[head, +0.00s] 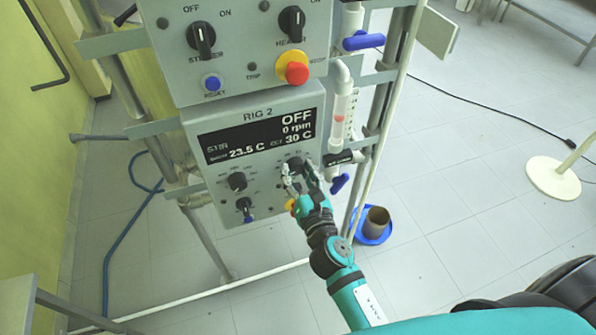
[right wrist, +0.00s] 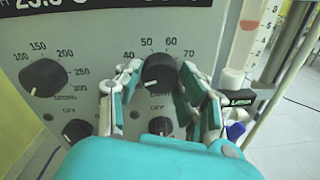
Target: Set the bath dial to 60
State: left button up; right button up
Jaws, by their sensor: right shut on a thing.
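The bath dial (right wrist: 158,70) is a round black knob on the grey RIG 2 panel (head: 222,186), with 40, 50, 60 and 70 printed around its top. A pale mark shows at its lower left edge. My right gripper (right wrist: 160,84) has one finger on each side of the dial and is shut on it. In the head view the gripper (head: 299,174) partly covers the dial (head: 295,163). The display (head: 258,136) reads OFF, 0 rpm, 23.5 C and set 30 C. My left gripper is not in view.
Another black dial (right wrist: 43,77), marked 100 to 300, sits to the left. Smaller switches (right wrist: 76,130) lie below. A red emergency button (head: 296,72) is above, and a blue-handled valve (head: 340,183) and glass tube stand close on the right.

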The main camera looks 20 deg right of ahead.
jog(key=m, duration=0.6)
jog(key=m+p, duration=0.1)
jog(key=m, duration=0.5)
jog(key=shift+d+y, duration=0.1)
jog(key=shift+y, duration=0.2)
jog(key=m+p, duration=0.1)
jog(key=m, duration=0.5)
jog(key=shift+y, duration=0.3)
jog(key=m+p, duration=0.1)
jog(key=m, duration=0.4)
jog(key=shift+f+m, duration=0.1)
jog(key=shift+m, duration=0.3)
jog(key=o, duration=1.2)
jog(key=shift+c, duration=0.2)
